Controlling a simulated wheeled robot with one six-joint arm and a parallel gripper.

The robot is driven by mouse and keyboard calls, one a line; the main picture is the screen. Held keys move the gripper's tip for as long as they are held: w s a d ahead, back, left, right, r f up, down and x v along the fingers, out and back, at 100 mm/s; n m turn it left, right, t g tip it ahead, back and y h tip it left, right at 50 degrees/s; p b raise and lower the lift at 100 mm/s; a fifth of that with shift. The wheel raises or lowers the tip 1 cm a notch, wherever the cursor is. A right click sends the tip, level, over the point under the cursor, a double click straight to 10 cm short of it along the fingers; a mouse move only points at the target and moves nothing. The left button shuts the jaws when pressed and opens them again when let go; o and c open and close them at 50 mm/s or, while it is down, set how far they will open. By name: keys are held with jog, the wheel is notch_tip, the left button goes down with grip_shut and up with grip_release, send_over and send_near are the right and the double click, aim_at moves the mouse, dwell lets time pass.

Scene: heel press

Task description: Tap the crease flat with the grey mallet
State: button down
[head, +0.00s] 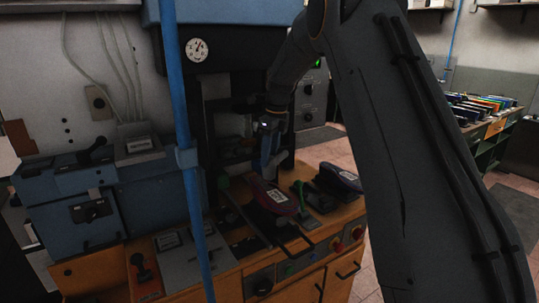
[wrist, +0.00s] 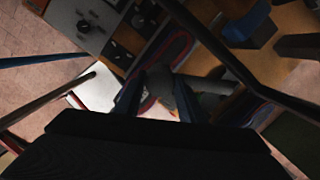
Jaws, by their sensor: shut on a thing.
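My gripper (head: 268,160) hangs over the press bench in the head view, just behind a maroon shoe (head: 270,194) on a dark support. In the wrist view my gripper (wrist: 157,100) has its two blue fingers on either side of a grey piece, which looks like the grey mallet (wrist: 162,82). The gripper is shut on it. A maroon-edged shoe (wrist: 172,50) lies beyond the fingers there. The mallet is too dark to make out in the head view. The crease cannot be made out in either view.
A second dark shoe (head: 338,178) stands right of the first, with a green-handled tool (head: 300,190) between them. A blue upright post (head: 187,158) stands in front of the bench. A blue control box (head: 75,205) is at left. The press gauge (head: 197,49) is above.

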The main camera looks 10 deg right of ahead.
aim_at(269, 166)
notch_tip(269, 166, down, 5)
jog(key=shift+r+b, duration=0.2)
jog(key=shift+b, duration=0.55)
jog(key=shift+r+p, duration=1.55)
jog(key=shift+r, duration=1.2)
notch_tip(269, 166, down, 5)
jog(key=shift+f+b, duration=0.15)
jog(key=shift+b, duration=0.65)
jog(key=shift+r+p, duration=1.4)
jog(key=shift+r, duration=1.25)
jog(key=shift+f, duration=0.1)
